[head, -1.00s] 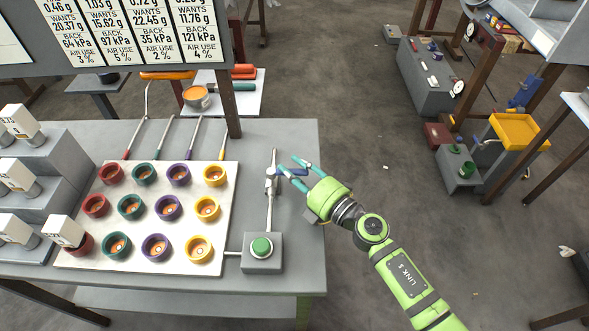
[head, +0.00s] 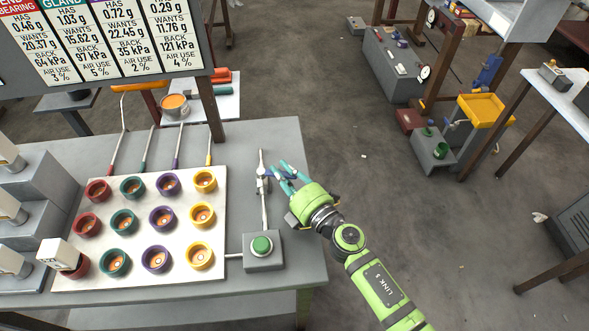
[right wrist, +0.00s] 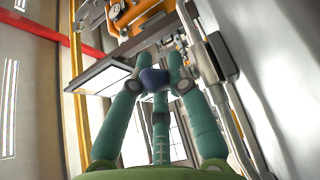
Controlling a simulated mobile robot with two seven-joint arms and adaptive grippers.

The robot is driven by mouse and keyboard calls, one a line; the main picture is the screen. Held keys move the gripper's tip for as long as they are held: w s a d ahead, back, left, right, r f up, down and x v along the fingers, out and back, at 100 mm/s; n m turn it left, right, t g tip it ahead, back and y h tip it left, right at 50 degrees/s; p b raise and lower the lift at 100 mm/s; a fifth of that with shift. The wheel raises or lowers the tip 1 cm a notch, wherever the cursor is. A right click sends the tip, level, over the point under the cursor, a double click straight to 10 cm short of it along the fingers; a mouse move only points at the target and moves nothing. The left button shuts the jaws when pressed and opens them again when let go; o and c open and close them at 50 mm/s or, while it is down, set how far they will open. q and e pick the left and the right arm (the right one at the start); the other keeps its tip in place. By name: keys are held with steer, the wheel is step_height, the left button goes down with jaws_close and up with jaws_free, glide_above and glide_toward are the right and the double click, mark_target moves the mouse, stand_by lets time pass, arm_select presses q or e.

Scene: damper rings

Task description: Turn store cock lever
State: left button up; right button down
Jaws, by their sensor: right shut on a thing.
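The store cock sits on a thin upright grey pipe (head: 264,205) on the bench, behind the green-button box. Its short dark blue lever (right wrist: 153,79) points right from the pipe in the head view. My right gripper (head: 284,173), with teal fingers and a lime green body, is shut on the lever from the right. In the right wrist view the fingers (right wrist: 155,85) close around the lever's end, which they partly hide. My left gripper is not in view.
The green-button box (head: 263,250) stands in front of the pipe. A white board (head: 130,276) with rows of red, green, purple and yellow rings lies to the left. A sign panel (head: 110,45) stands behind. Open floor (head: 400,240) lies right of the bench.

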steer(key=c, duration=1.2)
jaws_free()
steer(key=v, duration=1.2)
